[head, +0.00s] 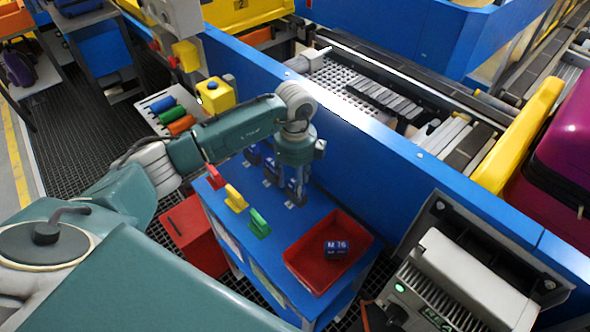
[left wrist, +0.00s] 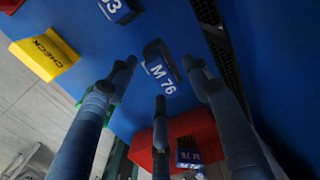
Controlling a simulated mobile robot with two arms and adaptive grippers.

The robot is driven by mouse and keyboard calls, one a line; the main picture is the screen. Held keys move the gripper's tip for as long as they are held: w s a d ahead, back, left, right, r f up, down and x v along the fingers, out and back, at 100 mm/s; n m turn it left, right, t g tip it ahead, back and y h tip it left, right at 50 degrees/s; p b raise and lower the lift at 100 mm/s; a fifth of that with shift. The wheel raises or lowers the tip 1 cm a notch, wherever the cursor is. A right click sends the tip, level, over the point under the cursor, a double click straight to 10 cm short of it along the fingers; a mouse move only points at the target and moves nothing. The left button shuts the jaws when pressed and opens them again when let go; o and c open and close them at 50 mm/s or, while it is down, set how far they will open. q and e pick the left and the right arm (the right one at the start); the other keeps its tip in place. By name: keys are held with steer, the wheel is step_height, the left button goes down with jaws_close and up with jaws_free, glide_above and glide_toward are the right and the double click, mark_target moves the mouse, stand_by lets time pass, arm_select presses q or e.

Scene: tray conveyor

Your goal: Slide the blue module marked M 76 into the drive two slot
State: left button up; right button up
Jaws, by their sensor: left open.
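My left gripper (head: 296,190) points down over the back right of a blue-topped stand (head: 235,212). Its fingers are spread open. In the left wrist view the open left gripper (left wrist: 160,82) has a dark blue module marked M 76 (left wrist: 160,72) between and just beyond its fingertips; I cannot tell if they touch. In the head view the fingers partly cover this module. Another blue module marked M 76 (head: 336,247) lies in a red tray (head: 310,278) at the stand's front right. Other blue modules (head: 271,170) stand in a row beside the gripper. I cannot identify the drive two slot.
Red, yellow (head: 236,198) and green (head: 259,223) tags stand along the stand's left side. A tall blue conveyor wall (head: 400,165) runs close behind. A grey machine (head: 455,280) stands at right. Colored cylinders (head: 172,115) lie on a white shelf at left.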

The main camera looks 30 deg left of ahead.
arm_select(q)
steer(key=shift+f, duration=0.45)
jaws_close()
steer(key=shift+r, duration=0.1)
steer(key=shift+r+p, duration=2)
steer(key=shift+r, duration=0.5)
steer(key=shift+r+p, duration=1.45)
steer(key=shift+r, duration=0.55)
